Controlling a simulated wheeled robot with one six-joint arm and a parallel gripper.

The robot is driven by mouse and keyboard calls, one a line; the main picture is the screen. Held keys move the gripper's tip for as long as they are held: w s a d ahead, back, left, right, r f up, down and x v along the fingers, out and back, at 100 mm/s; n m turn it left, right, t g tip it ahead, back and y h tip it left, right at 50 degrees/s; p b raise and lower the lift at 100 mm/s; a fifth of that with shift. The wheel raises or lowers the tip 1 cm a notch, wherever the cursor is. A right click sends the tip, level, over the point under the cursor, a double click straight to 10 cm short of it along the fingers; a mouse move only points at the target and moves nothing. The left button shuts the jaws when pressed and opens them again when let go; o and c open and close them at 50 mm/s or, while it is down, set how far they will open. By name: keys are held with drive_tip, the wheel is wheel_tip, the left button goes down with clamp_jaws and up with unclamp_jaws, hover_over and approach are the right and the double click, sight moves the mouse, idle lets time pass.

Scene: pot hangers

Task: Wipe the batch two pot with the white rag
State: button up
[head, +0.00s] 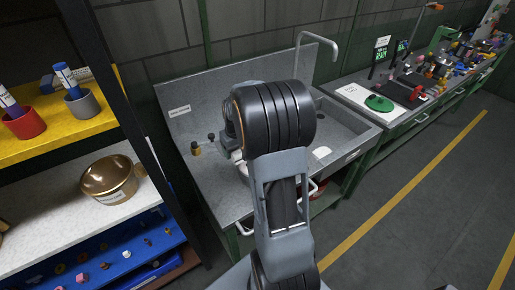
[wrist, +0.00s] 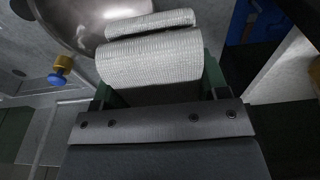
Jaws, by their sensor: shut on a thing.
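My gripper (wrist: 160,78) shows in the wrist view, its green fingers shut on the white rag (wrist: 148,57). The rag is a folded, woven, grey-white cloth lying across the fingers. A shiny metal pot (wrist: 72,22) is just beyond the rag at the top left of the wrist view. The rag overlaps its edge in the picture; I cannot tell whether they touch. No label shows on this part of the pot.
A brass-coloured pot (head: 110,179) with a label sits on the left shelf. A red cup (head: 25,125) and a grey cup (head: 82,104) stand above it. A sink basin (head: 340,128) is right of my arm. A yellow-and-blue knob (wrist: 60,70) is near the pot.

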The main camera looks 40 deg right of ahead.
drive_tip(key=shift+r+p, duration=1.1)
drive_tip(key=shift+r, duration=1.75)
